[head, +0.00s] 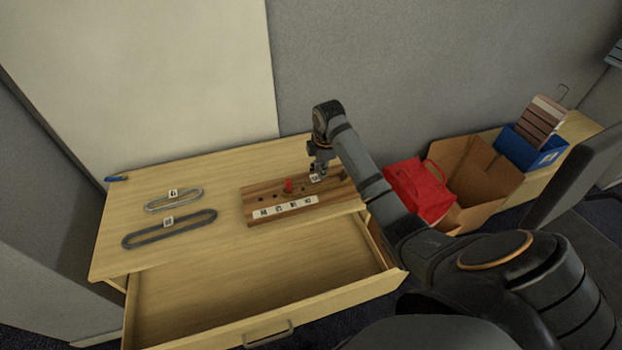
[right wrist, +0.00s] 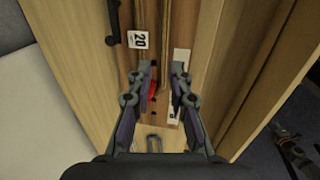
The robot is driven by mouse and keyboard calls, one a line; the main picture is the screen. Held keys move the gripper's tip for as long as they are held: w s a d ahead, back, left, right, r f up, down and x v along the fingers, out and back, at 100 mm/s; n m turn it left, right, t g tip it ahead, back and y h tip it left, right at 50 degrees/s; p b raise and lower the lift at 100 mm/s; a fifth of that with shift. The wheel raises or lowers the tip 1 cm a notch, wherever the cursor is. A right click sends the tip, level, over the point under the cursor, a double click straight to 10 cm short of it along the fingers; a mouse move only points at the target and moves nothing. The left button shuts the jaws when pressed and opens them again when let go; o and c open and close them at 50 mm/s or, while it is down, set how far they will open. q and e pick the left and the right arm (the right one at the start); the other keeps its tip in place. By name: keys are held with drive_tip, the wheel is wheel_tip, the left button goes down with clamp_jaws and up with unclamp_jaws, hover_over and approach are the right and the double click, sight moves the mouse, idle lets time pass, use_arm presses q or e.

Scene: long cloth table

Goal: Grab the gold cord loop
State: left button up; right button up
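The gold cord loop (right wrist: 166,48) shows in the right wrist view as thin tan strands running lengthwise over the brown wooden board (right wrist: 127,52). A white tag marked 20 (right wrist: 138,40) lies beside it. My right gripper (right wrist: 162,67) is open above the board, and one cord strand lies between the lines of its fingers. I cannot tell whether they touch it. In the head view the right gripper (head: 318,170) is over the board's right end, by a white tag (head: 316,178). The cord is not clear there, partly behind my arm. My left gripper is not in view.
A red peg (head: 288,185) stands on the board. A silver loop (head: 173,200) and a dark grey loop (head: 169,229) lie left. The drawer (head: 250,300) is open in front. A red bag (head: 420,190), cardboard box (head: 470,175) and blue bin (head: 530,147) stand right.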

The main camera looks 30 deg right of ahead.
hover_over(319, 188)
drive_tip(key=s, duration=0.1)
drive_tip(key=f, duration=0.4)
drive_tip(key=shift+a+f, duration=0.3)
drive_tip(key=shift+f, duration=0.15)
drive_tip(key=shift+d+f+p, duration=0.1)
drive_tip(key=shift+f+p, duration=0.55)
drive_tip(key=f, duration=0.2)
drive_tip(key=shift+w+f, duration=0.25)
drive_tip(key=shift+f, duration=0.15)
drive_tip(key=shift+w+d+f, duration=0.1)
drive_tip(key=shift+w+f, duration=0.1)
drive_tip(key=shift+f, duration=0.25)
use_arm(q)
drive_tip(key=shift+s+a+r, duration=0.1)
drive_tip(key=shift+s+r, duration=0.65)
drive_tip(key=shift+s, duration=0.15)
use_arm(e)
drive_tip(key=shift+s+r, duration=0.1)
clamp_jaws()
